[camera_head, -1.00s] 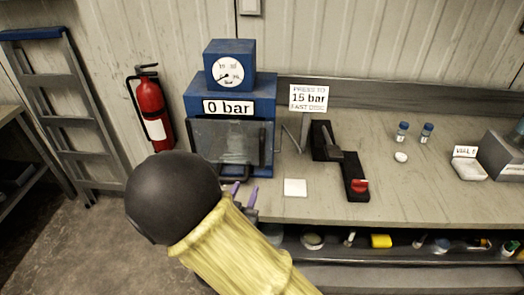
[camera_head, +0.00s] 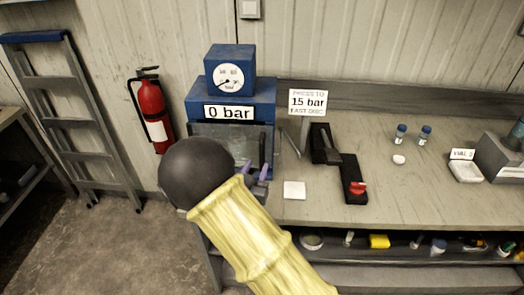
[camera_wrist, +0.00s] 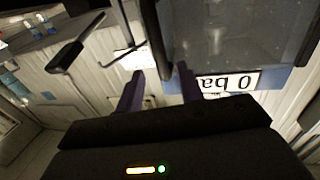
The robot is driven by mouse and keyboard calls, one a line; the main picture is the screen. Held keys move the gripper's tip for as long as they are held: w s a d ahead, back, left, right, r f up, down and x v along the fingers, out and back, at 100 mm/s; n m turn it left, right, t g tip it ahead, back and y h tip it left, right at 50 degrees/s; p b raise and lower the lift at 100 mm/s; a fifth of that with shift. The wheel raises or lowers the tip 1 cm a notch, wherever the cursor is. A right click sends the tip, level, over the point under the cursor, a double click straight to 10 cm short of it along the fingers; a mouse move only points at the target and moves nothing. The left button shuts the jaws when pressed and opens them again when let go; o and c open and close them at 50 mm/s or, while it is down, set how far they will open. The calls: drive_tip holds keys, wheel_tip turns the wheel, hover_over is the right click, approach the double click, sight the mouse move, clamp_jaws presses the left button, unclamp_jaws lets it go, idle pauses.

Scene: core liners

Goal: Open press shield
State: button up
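The blue press (camera_head: 233,97) stands against the wall, with a "0 bar" plate and a dial on top. Its grey see-through shield (camera_head: 226,136) covers the front in the head view, its lower left hidden behind my arm. The shield looks closed. It fills the upper part of the wrist view (camera_wrist: 235,40), which is upside down. A dark bar (camera_wrist: 150,45), seemingly the shield's handle, runs down between my fingertips in that picture. My gripper (camera_head: 252,170) is at the shield's lower front edge, its purple fingers apart (camera_wrist: 160,82). I cannot tell whether they touch the bar.
A white square pad (camera_head: 294,190) lies right of my gripper. A black device with a red knob (camera_head: 357,187) and a "15 bar" sign (camera_head: 308,101) stand farther right. A fire extinguisher (camera_head: 152,112) hangs on the wall at left. The bench middle is mostly clear.

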sight(261, 156)
drive_tip(key=p+x, duration=0.1)
drive_tip(key=x, duration=0.6)
drive_tip(key=shift+w+p, duration=0.2)
drive_tip(key=shift+p, duration=0.15)
clamp_jaws()
